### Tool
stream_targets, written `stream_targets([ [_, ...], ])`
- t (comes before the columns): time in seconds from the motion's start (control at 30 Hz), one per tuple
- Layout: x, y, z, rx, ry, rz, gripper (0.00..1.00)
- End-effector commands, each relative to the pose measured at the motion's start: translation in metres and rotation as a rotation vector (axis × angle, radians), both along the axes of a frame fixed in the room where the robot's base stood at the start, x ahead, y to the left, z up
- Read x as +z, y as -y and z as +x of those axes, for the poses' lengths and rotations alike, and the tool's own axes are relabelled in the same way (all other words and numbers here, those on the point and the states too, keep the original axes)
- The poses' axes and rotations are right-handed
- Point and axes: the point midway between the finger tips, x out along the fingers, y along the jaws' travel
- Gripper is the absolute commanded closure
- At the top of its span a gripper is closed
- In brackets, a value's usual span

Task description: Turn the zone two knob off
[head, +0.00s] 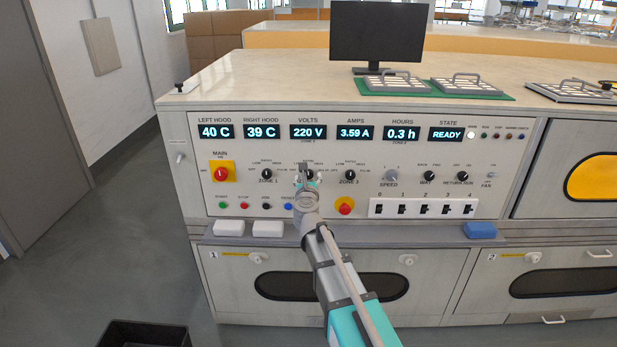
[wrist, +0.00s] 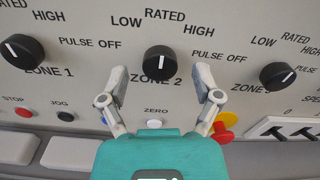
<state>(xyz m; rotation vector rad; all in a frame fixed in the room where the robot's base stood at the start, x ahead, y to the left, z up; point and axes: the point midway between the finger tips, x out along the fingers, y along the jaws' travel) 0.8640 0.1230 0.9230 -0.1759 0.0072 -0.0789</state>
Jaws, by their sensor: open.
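The zone two knob (wrist: 160,60) is a round black knob in the wrist view, with a white pointer line standing about upright, toward RATED. Its OFF label (wrist: 110,44) is to its left, and LOW, HIGH and PULSE are also printed around it. My gripper (wrist: 160,77) is open, with one fingertip low on each side of the knob. There appears to be a gap between each finger and the knob; contact is not visible. In the head view my gripper (head: 307,182) is in front of the panel and covers most of this knob.
The zone 1 knob (wrist: 21,51) is to the left and the zone 3 knob (wrist: 277,75) to the right. A white ZERO button (wrist: 155,123) is below. A red button on yellow (wrist: 222,130) is near the right finger. A ledge (head: 350,231) runs below the panel.

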Motion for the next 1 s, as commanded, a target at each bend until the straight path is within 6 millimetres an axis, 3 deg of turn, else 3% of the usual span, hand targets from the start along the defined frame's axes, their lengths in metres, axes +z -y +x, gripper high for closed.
stream_targets([
  [0.13, 0.0, 0.0005, 0.0102, 0.0, 0.0, 0.0, 0.18],
  [0.5, 0.0, 0.0008, 0.0117, 0.001, 0.0, 0.0, 0.18],
  [0.93, 0.0, 0.0007, 0.0117, 0.001, 0.0, 0.0, 0.96],
  [1.0, 0.0, 0.0007, 0.0117, 0.001, 0.0, 0.0, 1.0],
])
